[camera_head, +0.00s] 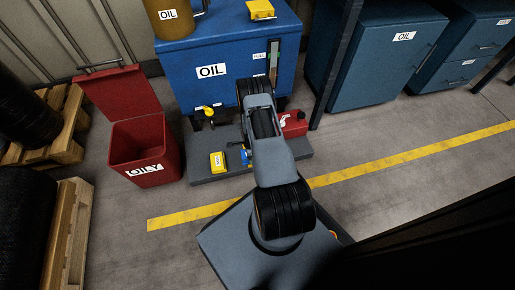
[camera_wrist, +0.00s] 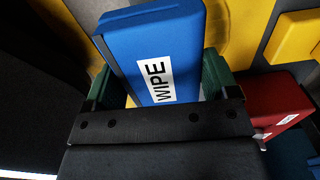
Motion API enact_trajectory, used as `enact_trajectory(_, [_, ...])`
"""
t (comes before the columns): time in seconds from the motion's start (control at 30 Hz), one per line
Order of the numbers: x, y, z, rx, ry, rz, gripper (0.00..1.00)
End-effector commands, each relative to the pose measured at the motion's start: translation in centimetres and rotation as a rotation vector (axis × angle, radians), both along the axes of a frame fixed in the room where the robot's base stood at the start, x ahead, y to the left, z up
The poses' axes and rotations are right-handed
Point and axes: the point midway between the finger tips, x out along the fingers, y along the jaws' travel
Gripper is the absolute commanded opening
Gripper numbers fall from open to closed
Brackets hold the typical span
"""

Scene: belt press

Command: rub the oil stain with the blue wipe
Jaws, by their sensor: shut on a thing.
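The blue wipe (camera_wrist: 150,42) is a blue block with a white label reading WIPE. In the wrist view it sits between the green fingers of my gripper (camera_wrist: 160,80), which is shut on it. In the head view my arm hides most of the gripper; a small blue patch (camera_head: 245,156) shows beside the arm, over the grey platform. I cannot make out an oil stain in either view.
A blue cabinet labelled OIL (camera_head: 225,77) stands behind the low grey platform (camera_head: 205,170). On the platform are a yellow box (camera_head: 217,161) and a red can (camera_head: 294,124). An open red OILY bin (camera_head: 145,150) stands left.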

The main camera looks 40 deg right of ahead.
Motion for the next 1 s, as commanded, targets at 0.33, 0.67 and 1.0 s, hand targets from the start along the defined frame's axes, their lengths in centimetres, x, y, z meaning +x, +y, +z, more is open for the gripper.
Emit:
enact_trajectory(0.33, [0.1,0.2,2.3,0.0,0.0,0.003,0.61])
enact_trajectory(0.67, [0.5,0.4,2.7,0.0,-0.001,0.036,0.61])
enact_trajectory(1.0, [7.0,6.9,13.0,-0.005,-0.006,0.819,0.61])
